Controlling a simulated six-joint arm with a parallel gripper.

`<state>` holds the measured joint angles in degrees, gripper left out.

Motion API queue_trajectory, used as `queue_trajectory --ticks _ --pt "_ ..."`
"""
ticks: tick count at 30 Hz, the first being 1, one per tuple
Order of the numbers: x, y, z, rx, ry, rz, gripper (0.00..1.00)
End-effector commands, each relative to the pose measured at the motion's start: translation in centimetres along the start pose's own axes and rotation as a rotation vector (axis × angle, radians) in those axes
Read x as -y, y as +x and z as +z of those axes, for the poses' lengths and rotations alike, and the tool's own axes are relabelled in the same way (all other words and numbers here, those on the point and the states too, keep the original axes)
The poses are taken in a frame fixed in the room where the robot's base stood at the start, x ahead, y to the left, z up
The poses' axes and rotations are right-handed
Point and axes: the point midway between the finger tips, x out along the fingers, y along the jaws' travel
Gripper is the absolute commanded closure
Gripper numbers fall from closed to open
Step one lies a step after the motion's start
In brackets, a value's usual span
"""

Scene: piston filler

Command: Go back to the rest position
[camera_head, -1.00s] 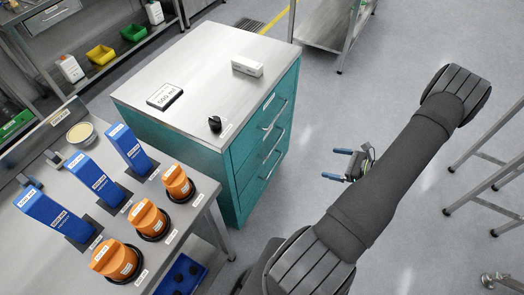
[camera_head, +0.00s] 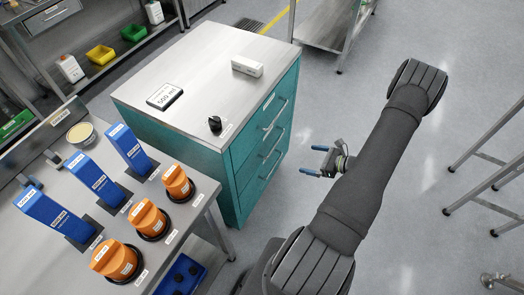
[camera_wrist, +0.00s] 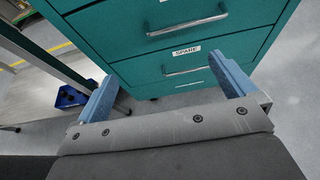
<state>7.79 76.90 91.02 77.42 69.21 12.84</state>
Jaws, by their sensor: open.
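My gripper (camera_head: 314,161) is open and empty in the head view, over the floor to the right of the teal cabinet (camera_head: 190,142). Its blue fingers point left toward the cabinet's drawers and are apart from them. In the wrist view my gripper (camera_wrist: 170,85) shows its two fingers spread wide, with nothing between them. Behind them are the cabinet's drawer fronts (camera_wrist: 170,35), one with a label reading SPARE.
A steel bench (camera_head: 48,265) at left holds several blue boxes and orange knobs. On the cabinet top are a sign (camera_head: 164,97), a white box (camera_head: 247,67) and a black knob (camera_head: 215,124). Steel frames stand at right. The floor (camera_head: 420,200) around my arm is clear.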

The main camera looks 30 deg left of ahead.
Motion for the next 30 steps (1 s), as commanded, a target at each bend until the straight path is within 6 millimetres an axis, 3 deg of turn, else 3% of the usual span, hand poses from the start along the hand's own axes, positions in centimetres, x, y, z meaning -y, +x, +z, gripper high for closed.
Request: queue_trajectory --ticks 13,24,30 --pt "0.1 -0.8 0.0 0.0 0.0 -0.003 0.0" --pt "0.1 -7.5 0.0 -0.001 -0.001 -0.004 0.0" --pt "0.0 -9.7 0.0 0.0 0.0 -0.002 0.0"
